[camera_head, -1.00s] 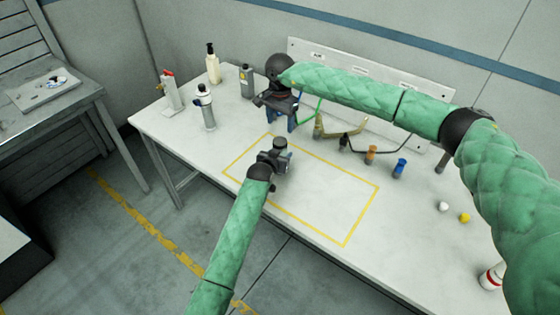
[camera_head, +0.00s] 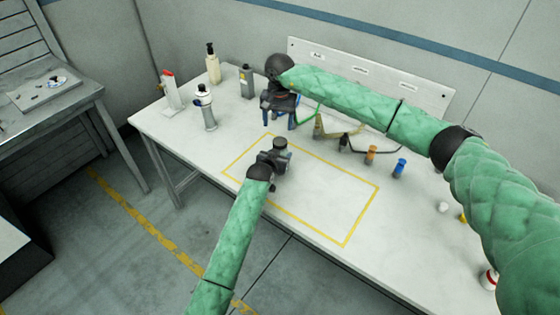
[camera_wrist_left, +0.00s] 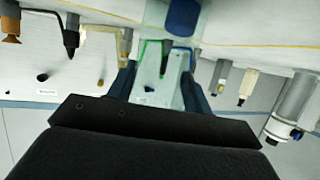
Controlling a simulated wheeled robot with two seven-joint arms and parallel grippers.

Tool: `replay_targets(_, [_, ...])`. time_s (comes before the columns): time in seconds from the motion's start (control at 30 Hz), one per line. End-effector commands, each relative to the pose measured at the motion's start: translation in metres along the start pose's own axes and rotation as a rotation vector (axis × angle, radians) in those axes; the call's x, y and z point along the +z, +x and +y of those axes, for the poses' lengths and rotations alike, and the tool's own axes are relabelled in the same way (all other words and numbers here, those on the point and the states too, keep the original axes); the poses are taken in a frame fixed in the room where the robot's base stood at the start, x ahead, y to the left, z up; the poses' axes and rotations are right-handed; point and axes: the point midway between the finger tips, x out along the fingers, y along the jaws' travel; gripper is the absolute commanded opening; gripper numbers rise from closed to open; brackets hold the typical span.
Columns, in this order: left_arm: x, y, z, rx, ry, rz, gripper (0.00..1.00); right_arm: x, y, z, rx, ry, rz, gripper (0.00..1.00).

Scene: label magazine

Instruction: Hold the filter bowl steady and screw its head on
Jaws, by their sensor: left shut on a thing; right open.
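My left gripper (camera_head: 272,160), on the lower arm, is shut around a small dark cylindrical part (camera_head: 281,144) above the taped area of the table. This part is likely the filter bowl assembly; its join is too small to make out. In the left wrist view a pale, see-through-looking piece (camera_wrist_left: 160,75) shows between dark blue fingers, and a blue rounded piece (camera_wrist_left: 182,18) is cut off at the top. My right gripper (camera_head: 281,116) is open, behind and above the left one, with its blue fingers apart and pointing down. I cannot make out a separate filter head.
Orange (camera_head: 371,153) and blue (camera_head: 400,167) fittings stand right. The yellow taped rectangle (camera_head: 362,213) is mostly clear.

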Motion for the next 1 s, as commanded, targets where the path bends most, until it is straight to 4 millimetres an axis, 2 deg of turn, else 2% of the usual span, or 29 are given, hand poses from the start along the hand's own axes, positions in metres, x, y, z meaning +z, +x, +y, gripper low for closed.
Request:
replay_targets(0.2, [0.0,0.0,0.0,0.0,0.0,0.0,0.0,-0.002,-0.001,0.005,0.027,-0.241,0.005,0.65])
replay_targets(0.37, [0.0,0.0,0.0,0.0,0.0,0.0,0.0,-0.002,-0.001,0.006,0.032,-0.338,0.002,0.65])
replay_targets(0.83, [0.0,0.0,0.0,0.0,0.0,0.0,0.0,-0.002,0.001,0.006,0.032,-0.366,0.001,0.65])
replay_targets(1.0, [0.0,0.0,0.0,0.0,0.0,0.0,0.0,-0.001,0.013,0.007,0.033,-0.364,-0.001,0.65])
